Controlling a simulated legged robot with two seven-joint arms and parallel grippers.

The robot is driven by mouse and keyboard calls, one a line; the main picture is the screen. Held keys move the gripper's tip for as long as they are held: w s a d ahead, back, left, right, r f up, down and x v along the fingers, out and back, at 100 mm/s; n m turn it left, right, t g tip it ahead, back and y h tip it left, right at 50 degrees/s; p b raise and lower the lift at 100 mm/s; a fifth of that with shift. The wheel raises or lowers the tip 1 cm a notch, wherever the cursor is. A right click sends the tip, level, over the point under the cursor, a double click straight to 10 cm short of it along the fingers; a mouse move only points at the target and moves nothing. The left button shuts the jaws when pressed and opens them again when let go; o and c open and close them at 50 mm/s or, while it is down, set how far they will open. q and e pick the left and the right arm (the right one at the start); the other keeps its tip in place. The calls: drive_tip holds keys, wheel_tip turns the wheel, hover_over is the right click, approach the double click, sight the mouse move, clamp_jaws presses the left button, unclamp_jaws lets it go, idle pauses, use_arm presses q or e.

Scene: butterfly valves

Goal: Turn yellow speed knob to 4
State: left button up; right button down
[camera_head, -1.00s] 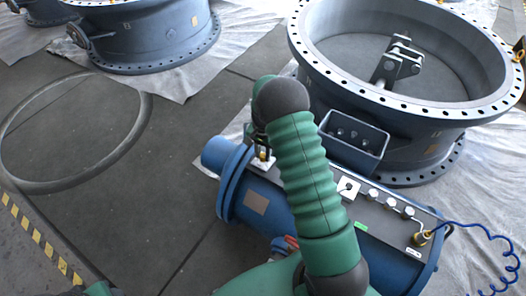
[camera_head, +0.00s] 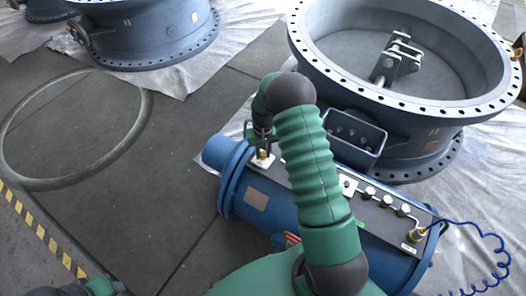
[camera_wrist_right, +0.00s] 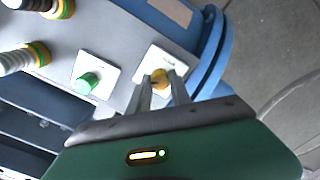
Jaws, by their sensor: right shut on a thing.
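The yellow speed knob (camera_wrist_right: 160,78) sits on a white square plate (camera_wrist_right: 148,62) on the grey panel in the right wrist view. My right gripper (camera_wrist_right: 163,86) is shut on it, one finger on each side. In the head view my right gripper (camera_head: 262,140) reaches down to the yellow knob (camera_head: 264,155) at the left end of the blue cylinder's panel. The fingers and glare partly hide the plate, and I cannot read any number or the knob's setting.
A green knob (camera_wrist_right: 88,82) on its own white plate is close beside the yellow one. The blue cylinder (camera_head: 262,205) stands before a large valve ring (camera_head: 450,112). Fittings (camera_head: 387,200) and a coiled blue hose (camera_head: 485,240) are at the right. Open floor (camera_head: 150,200) is at the left.

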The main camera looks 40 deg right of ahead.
sight(263, 153)
drive_tip(key=shift+w+d+r, duration=0.1)
drive_tip(key=shift+w+d, duration=0.05)
drive_tip(key=shift+w, duration=0.05)
drive_tip(key=c, duration=1.4)
unclamp_jaws()
drive_tip(key=shift+o, duration=1.1)
drive_tip(key=shift+s, duration=0.1)
wheel_tip(263, 153, up, 17)
drive_tip(key=p, duration=0.1)
drive_tip(key=shift+f, duration=0.2)
drive_tip(key=shift+p, duration=0.3)
